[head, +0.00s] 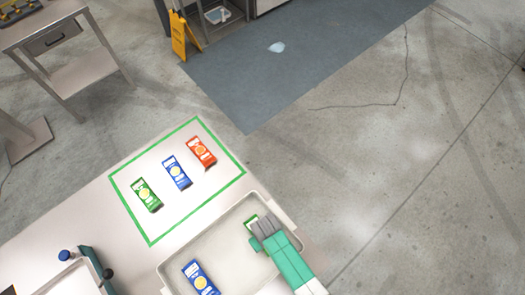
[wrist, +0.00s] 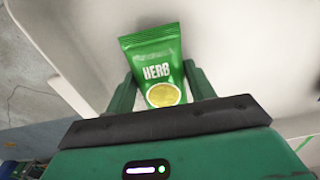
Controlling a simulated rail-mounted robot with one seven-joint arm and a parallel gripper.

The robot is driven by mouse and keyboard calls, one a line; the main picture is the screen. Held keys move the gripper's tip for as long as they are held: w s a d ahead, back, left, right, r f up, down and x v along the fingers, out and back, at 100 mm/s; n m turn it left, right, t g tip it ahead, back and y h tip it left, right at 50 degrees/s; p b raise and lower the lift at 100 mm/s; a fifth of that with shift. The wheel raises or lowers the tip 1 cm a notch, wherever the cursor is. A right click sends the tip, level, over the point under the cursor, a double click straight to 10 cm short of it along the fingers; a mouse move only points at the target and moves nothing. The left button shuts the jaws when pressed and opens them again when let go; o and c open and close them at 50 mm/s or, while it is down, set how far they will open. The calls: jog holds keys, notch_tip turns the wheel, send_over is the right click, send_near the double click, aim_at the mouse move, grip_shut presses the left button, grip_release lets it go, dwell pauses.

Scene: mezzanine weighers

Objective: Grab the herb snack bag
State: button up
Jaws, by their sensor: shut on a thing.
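The green herb snack bag (wrist: 152,52), with "HERB" in white letters and a yellow round picture, is between the two fingers of my gripper (wrist: 160,82) in the wrist view. The fingers are shut on its sides. In the head view my gripper (head: 261,229) is over the right part of a pale tray, and a green corner of the bag (head: 250,222) shows past it. Most of the bag is hidden there by my gripper. I cannot tell whether it touches the tray floor.
The tray (head: 169,272) also holds a blue bag (head: 200,278). Beyond it, a green-outlined area of the table holds a green bag (head: 147,195), a blue bag (head: 177,172) and a red bag (head: 201,153). Open floor lies to the right.

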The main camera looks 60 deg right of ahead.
jog(key=shift+r, duration=0.55)
jog(key=shift+a+r, duration=0.3)
jog(key=shift+r, duration=0.35)
jog(key=shift+a+r, duration=0.3)
jog(key=shift+r, duration=0.3)
jog(key=a, duration=0.5)
jog(key=w+a+r, duration=0.1)
jog(key=a, duration=0.3)
jog(key=w+a+b, duration=0.1)
jog(key=a, duration=0.4)
jog(key=shift+a+r, duration=0.2)
jog(key=shift+a, duration=0.15)
